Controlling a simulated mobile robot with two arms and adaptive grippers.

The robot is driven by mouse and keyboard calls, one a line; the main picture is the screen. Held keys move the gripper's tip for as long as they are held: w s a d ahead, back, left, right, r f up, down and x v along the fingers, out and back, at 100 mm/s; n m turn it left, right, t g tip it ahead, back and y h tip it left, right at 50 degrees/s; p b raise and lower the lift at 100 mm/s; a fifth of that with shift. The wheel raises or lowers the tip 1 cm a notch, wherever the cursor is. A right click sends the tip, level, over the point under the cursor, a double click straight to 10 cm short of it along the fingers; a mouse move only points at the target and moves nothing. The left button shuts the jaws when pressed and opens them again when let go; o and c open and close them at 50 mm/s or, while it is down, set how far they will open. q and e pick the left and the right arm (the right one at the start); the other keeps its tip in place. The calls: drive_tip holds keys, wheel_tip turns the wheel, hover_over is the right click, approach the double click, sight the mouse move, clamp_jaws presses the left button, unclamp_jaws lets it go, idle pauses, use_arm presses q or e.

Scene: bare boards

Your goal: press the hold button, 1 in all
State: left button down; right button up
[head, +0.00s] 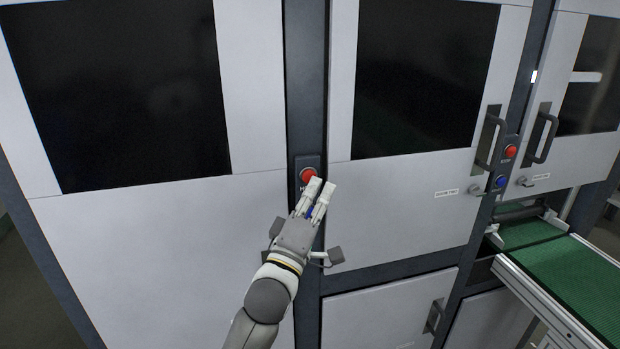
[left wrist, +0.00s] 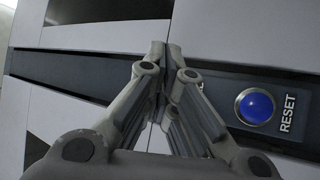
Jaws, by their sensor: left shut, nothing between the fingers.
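A red button (head: 308,175) sits on a dark panel on the post between two grey cabinet doors in the head view. Its label is mostly covered by my fingers and cannot be read. My left gripper (head: 321,184) is shut and empty, its tips just below and right of the red button in the picture; I cannot tell whether they touch the panel. In the left wrist view, a blue button (left wrist: 254,106) labelled RESET shows right of the shut fingers (left wrist: 168,48). The red button is not visible there. My right gripper is not in view.
A second panel to the right carries another red button (head: 510,151) and a blue button (head: 500,181), beside door handles (head: 487,138). A green conveyor (head: 575,275) juts out at lower right. The left door's front (head: 150,250) is flat and clear.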

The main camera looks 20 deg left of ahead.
use_arm(q)
drive_tip(key=shift+w+a, duration=0.1)
drive_tip(key=shift+w, duration=0.05)
drive_tip(key=shift+w+a, duration=0.15)
drive_tip(key=shift+w, duration=0.1)
drive_tip(key=shift+w+a, duration=0.25)
drive_tip(key=shift+w, duration=0.1)
idle(0.8)
drive_tip(key=shift+s+d, duration=0.1)
drive_tip(key=shift+s, duration=0.05)
drive_tip(key=shift+s+d+p, duration=0.35)
drive_tip(key=shift+s+d, duration=0.05)
drive_tip(key=shift+s, duration=0.2)
drive_tip(key=s+d, duration=0.1)
drive_tip(key=s, duration=0.1)
drive_tip(key=s+d+p, duration=0.1)
drive_tip(key=s, duration=0.1)
drive_tip(key=shift+d, duration=0.4)
